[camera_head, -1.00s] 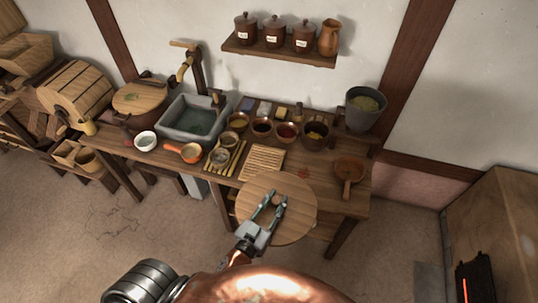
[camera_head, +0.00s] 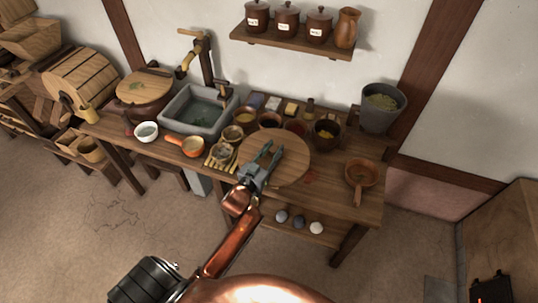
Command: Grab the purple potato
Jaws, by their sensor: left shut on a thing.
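Three small round things sit on the lower shelf under the table: a grey one (camera_head: 282,216), a dark bluish one (camera_head: 298,221) and a white one (camera_head: 316,228). I cannot tell whether one of them is the purple potato. The gripper is above and behind them, apart from them. My right gripper is not in view.
The wooden table (camera_head: 325,203) carries a stone sink (camera_head: 203,110), several bowls, an orange pan (camera_head: 188,146), a brown pan (camera_head: 361,174) and a grey bucket (camera_head: 381,105). A wall shelf (camera_head: 290,41) holds jars. The floor in front is clear.

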